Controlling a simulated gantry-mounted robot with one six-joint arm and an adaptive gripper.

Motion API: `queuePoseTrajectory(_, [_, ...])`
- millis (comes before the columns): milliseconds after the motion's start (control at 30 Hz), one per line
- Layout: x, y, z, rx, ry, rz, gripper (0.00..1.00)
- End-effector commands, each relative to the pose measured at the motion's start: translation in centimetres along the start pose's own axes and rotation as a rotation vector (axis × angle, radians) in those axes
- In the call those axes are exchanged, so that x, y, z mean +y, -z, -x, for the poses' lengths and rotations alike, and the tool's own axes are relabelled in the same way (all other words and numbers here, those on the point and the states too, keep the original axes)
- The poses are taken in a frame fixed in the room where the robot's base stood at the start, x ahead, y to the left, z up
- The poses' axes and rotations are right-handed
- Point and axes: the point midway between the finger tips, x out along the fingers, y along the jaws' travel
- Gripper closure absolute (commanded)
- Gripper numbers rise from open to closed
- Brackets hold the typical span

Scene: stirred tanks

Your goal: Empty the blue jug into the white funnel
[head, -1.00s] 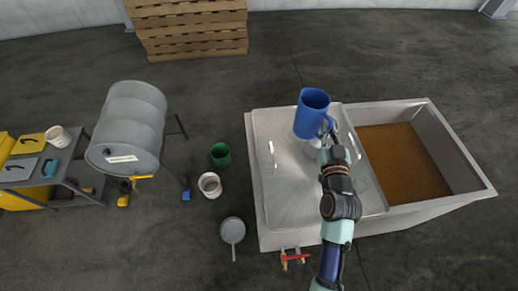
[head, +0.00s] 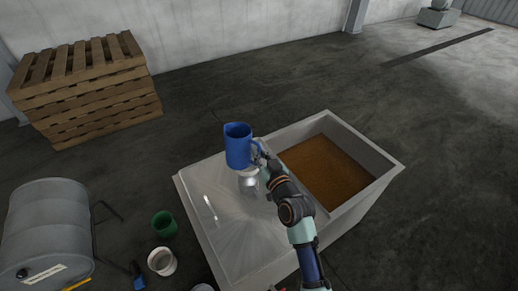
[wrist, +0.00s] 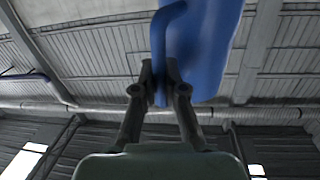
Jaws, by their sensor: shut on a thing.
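The blue jug (head: 238,148) is held up above the grey tank's lid, close to upright, with its open top showing. Its contents cannot be made out. My gripper (head: 263,160) is shut on the jug's handle, on the right side. In the wrist view, the two fingers close around the blue handle (wrist: 162,60), with the jug's body beyond it. A pale round thing (head: 249,183), perhaps the white funnel, shows just below the jug on the lid. The jug and my gripper hide part of it.
The tank's right half is open and holds brown material (head: 325,170). A green bucket (head: 163,223) and a white bucket (head: 161,261) stand left of the tank. A grey drum (head: 45,230) is at far left, with stacked pallets (head: 85,85) behind.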

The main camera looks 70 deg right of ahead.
Motion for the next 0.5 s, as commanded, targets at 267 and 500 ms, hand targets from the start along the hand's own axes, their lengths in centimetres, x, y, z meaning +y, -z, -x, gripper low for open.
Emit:
queuePoseTrajectory(267, [-0.25,0.17,0.15,-0.032,0.0,-0.049,1.0])
queuePoseTrajectory(500, [-0.43,0.02,0.28,-0.061,0.0,-0.091,1.0])
